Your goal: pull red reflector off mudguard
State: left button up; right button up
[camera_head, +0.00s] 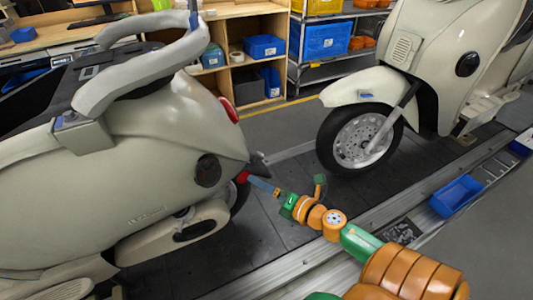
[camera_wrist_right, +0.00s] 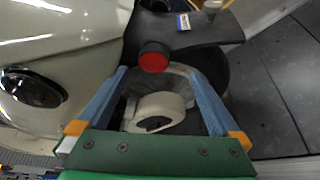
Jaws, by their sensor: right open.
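The red reflector (camera_wrist_right: 153,57) is a small round disc on the black mudguard (camera_wrist_right: 205,32) of the left scooter (camera_head: 120,190). In the head view the reflector (camera_head: 242,177) shows as a small red spot beside the dark mudguard tip (camera_head: 258,164). My right gripper (camera_wrist_right: 158,74) is open and empty. In the wrist view its blue fingers stand apart on either side, with the reflector just above the gap between their tips. In the head view the right gripper (camera_head: 252,180) points at the reflector from the right; contact cannot be told. My left gripper is not in view.
A second cream scooter (camera_head: 430,60) stands at the right, its front wheel (camera_head: 360,138) on the dark conveyor. A blue bin (camera_head: 456,196) sits by the right rail. Shelves with blue boxes (camera_head: 264,47) stand behind. A red tail light (camera_head: 230,110) is above the mudguard.

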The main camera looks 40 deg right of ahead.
aim_at(244, 178)
jog(key=x, duration=0.3)
jog(key=a+x, duration=0.1)
jog(key=x, duration=0.2)
jog(key=shift+w+a+r, duration=0.1)
jog(key=shift+a+r, duration=0.05)
jog(key=shift+a, duration=0.05)
jog(key=shift+w+d, duration=0.1)
jog(key=shift+w, duration=0.05)
jog(key=shift+c, duration=1.3)
grip_shut()
